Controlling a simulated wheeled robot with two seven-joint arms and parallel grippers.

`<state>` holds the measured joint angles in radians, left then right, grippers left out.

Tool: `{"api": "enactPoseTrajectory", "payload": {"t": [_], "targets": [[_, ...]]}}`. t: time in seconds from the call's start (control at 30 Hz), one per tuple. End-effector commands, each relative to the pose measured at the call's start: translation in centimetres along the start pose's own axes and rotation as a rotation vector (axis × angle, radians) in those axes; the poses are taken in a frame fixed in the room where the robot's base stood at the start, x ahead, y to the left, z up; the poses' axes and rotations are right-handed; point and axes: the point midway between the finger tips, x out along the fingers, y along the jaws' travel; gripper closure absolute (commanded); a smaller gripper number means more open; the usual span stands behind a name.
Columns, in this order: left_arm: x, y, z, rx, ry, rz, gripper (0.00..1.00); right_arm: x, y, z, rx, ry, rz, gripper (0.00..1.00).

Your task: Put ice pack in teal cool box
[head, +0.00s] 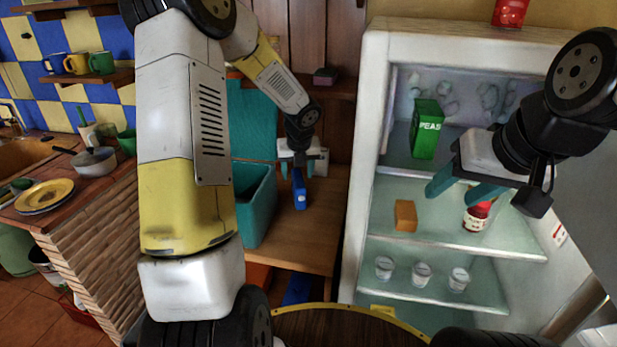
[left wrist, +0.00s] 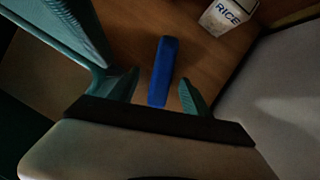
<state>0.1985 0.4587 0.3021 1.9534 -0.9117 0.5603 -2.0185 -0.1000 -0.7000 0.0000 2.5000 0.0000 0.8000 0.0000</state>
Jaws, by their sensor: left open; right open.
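The blue ice pack (head: 300,192) stands or lies on the wooden counter, just right of the teal cool box (head: 256,205). The cool box's lid (head: 254,120) is raised at the back, and my left arm hides part of the box. My left gripper (head: 299,168) is open, pointing down over the ice pack. In the left wrist view the ice pack (left wrist: 162,65) shows between the two open fingers of the left gripper (left wrist: 160,80), with gaps on both sides. My right gripper (head: 460,188) is open and empty in front of the open fridge.
A white rice carton (left wrist: 228,15) stands close behind the ice pack. The open fridge (head: 365,190) at right holds a green peas box (head: 426,128), an orange block (head: 405,216), a red-lidded jar (head: 477,216) and several small glass pots. Counter in front of the ice pack is clear.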

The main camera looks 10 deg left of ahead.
Motion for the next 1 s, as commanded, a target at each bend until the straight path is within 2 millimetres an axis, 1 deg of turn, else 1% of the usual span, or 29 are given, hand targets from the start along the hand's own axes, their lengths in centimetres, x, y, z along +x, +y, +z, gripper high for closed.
{"api": "enactPoseTrajectory", "payload": {"t": [0.27, 0.4, 0.53, 0.67, 1.0], "targets": [[3.1, -0.2, 0.0, 0.001, 0.003, 0.001, 0.44, 0.0, 0.0, 0.0, 0.000, 0.000, 0.000, 0.47], [5.2, -0.5, 0.3, 0.002, 0.004, 0.000, 0.44, 0.0, 0.0, 0.0, 0.000, 0.000, 0.000, 0.47], [6.9, -0.5, 0.4, 0.001, 0.002, 0.001, 0.44, 0.0, 0.0, 0.0, 0.000, 0.000, 0.000, 0.47], [7.6, -0.5, 0.4, 0.000, 0.001, -0.001, 0.44, 0.0, 0.0, 0.0, 0.000, 0.000, 0.000, 0.47], [7.6, -0.5, 0.4, -0.001, 0.000, 0.000, 0.44, 0.0, 0.0, 0.0, 0.000, 0.000, 0.000, 0.47]]}}
